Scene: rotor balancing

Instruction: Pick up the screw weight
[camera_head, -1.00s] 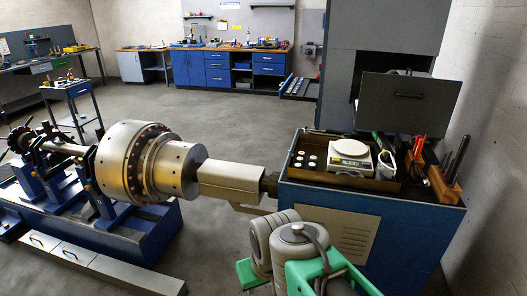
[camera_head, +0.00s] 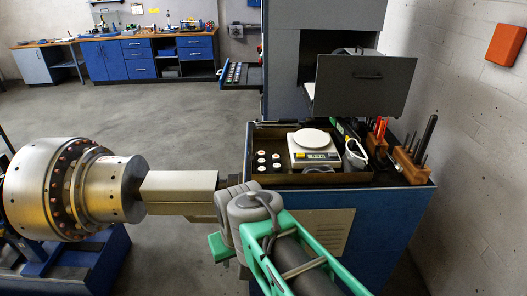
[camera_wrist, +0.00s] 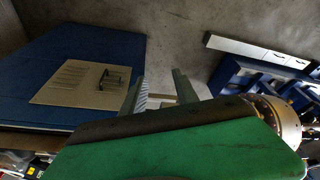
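Several small round pieces, likely the screw weights (camera_head: 269,160), sit in the left part of a dark tray (camera_head: 300,180) on the blue cabinet in the head view. Most look white-topped and one reddish; they are too small to tell more. A white scale (camera_head: 313,148) with a lit display stands to their right in the tray. My gripper (camera_wrist: 160,85) shows two fingers spread apart with nothing between them in the wrist view. It points past the cabinet's vented side toward the floor, away from the tray. The weights are not visible in the wrist view.
The blue cabinet (camera_head: 395,215) carries the tray, a wooden tool holder (camera_head: 410,167) and red-handled tools (camera_head: 378,135). A grey panel (camera_head: 365,88) rises behind. The large metal rotor (camera_head: 70,190) stands at left. Open floor (camera_head: 190,125) lies behind the rotor.

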